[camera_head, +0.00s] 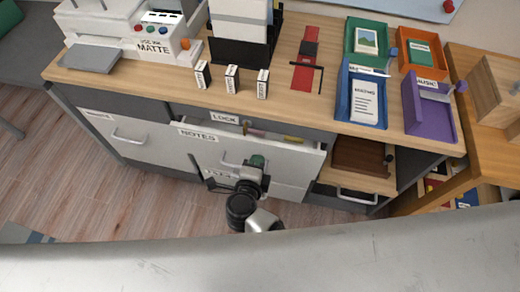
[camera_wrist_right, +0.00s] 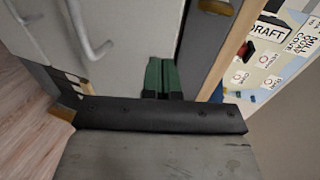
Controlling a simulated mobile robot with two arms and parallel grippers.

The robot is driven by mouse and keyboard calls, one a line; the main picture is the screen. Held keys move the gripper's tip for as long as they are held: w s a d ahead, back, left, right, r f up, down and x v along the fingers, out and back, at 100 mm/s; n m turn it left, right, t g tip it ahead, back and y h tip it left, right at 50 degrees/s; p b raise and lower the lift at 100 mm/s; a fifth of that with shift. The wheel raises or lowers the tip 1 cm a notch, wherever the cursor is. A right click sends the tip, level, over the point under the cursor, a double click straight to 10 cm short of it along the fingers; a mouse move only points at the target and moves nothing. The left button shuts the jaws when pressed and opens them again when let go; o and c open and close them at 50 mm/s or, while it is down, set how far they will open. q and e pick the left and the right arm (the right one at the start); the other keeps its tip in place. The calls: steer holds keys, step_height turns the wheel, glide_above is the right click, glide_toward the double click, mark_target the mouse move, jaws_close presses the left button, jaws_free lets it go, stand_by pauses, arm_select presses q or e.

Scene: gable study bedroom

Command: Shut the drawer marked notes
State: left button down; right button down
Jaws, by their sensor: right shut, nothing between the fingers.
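The notes drawer (camera_head: 292,157) has a pale grey front with a NOTES label near its top left. It stands partly open, and a strip of its inside with small coloured items shows behind the front. Its bar handle (camera_head: 230,164) is partly behind my right gripper (camera_head: 257,161), which is at the drawer front, just right of the handle. The gripper's green fingers are together and empty, and they also show in the right wrist view (camera_wrist_right: 163,75), close to a pale panel with a handle. I cannot tell whether they touch it. My left gripper is not in view.
The wooden desktop (camera_head: 200,92) above holds a MATTE machine (camera_head: 158,45), small boxes, a black holder and several coloured trays (camera_head: 362,95). An open compartment with a brown box (camera_head: 358,155) is right of the drawer. Wood floor (camera_head: 105,195) lies clear at left.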

mark_target(262, 144)
steer(key=shift+w+d, duration=0.3)
steer(key=shift+w, duration=0.65)
steer(key=shift+w+d, duration=0.3)
steer(key=shift+w, duration=0.6)
steer(key=shift+w+d, duration=0.2)
steer(key=shift+w, duration=0.45)
steer(key=shift+w+d, duration=0.15)
steer(key=shift+w, duration=0.45)
steer(key=shift+s, duration=0.15)
